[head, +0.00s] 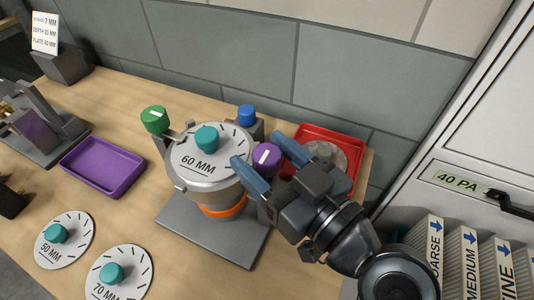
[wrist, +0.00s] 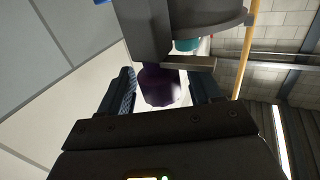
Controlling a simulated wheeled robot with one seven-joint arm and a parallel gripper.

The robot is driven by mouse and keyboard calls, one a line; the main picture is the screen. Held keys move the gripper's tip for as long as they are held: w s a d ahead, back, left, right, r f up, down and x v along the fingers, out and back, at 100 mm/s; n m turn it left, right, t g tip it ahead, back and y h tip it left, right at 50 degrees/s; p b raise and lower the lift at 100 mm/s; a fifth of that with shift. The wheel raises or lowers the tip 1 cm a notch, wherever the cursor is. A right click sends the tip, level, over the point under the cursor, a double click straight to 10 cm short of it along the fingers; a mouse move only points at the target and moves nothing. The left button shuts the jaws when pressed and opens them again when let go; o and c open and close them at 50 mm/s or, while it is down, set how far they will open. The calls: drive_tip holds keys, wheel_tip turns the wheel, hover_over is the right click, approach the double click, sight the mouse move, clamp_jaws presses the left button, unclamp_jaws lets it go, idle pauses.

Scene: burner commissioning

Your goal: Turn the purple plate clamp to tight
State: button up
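The purple plate clamp (head: 265,158) is a round knob with a white line on top, at the right side of the burner (head: 210,190). The line looks near upright in the head view, leaning slightly right. The burner carries a 60 MM plate (head: 198,161) with a teal knob. My gripper (head: 256,151) is open, its blue fingers on either side of the purple clamp. In the wrist view the purple clamp (wrist: 160,86) sits between the fingers (wrist: 163,84) with a gap on each side. Its white line is hidden there.
A green knob (head: 154,118) and a blue knob (head: 246,114) stand around the plate. A red tray (head: 322,133) with a grey part is close behind my gripper. A purple tray (head: 103,168), 50 MM (head: 64,240) and 70 MM (head: 121,273) plates lie left.

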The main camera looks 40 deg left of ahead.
drive_tip(key=c, duration=0.8)
drive_tip(key=shift+c, duration=0.2)
